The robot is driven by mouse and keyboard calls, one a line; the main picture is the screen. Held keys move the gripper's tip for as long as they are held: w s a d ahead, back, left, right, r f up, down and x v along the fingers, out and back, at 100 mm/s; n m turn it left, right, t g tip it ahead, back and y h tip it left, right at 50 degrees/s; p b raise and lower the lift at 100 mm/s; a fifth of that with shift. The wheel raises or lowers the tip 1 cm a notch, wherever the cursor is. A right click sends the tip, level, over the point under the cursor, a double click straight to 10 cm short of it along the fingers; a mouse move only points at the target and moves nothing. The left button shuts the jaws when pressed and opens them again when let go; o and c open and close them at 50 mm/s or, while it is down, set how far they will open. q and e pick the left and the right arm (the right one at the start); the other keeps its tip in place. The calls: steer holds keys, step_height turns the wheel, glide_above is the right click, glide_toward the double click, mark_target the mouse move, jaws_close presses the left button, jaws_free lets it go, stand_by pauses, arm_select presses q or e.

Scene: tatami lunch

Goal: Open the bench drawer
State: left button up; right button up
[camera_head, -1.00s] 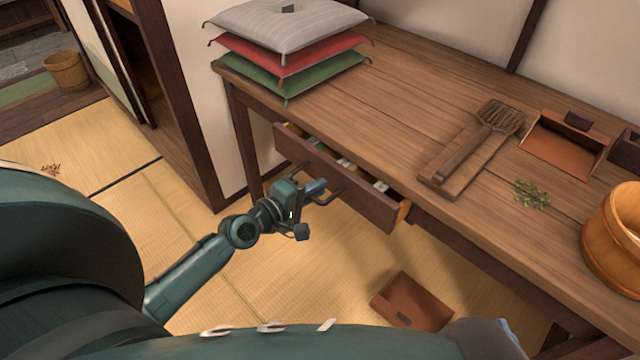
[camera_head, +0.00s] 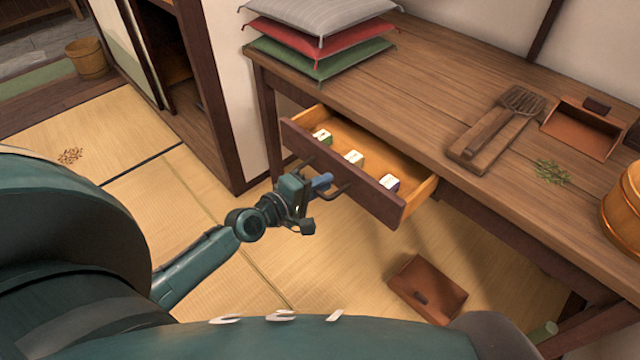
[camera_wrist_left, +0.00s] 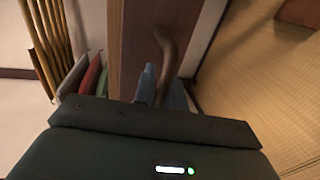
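The bench drawer (camera_head: 340,171) is pulled well out from under the wooden bench (camera_head: 430,110), and its inside shows. Three small pale boxes lie in it: a green-sided one (camera_head: 322,137), a middle one (camera_head: 354,158) and a purple-sided one (camera_head: 389,182). My left gripper (camera_head: 322,181) is at the dark handle (camera_head: 342,191) on the drawer front. In the left wrist view its blue fingers (camera_wrist_left: 160,84) are on either side of the curved handle (camera_wrist_left: 168,50) and look closed on it. The gripper partly hides the handle in the head view. My right gripper is not in view.
Stacked cushions (camera_head: 318,48), a wooden block with a grater-like tool (camera_head: 500,125), a brown dustpan-like tray (camera_head: 583,130), green leaves (camera_head: 552,171) and a wooden tub (camera_head: 625,215) are on the bench. Another brown tray (camera_head: 428,287) lies on the tatami below. A bucket (camera_head: 87,58) stands far left.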

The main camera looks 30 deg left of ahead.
arm_select(q)
steer(key=o, duration=0.4)
steer(key=shift+s, duration=0.1)
steer(key=v, duration=1.3)
steer(key=shift+a+b, duration=0.1)
steer(key=shift+b, duration=0.2)
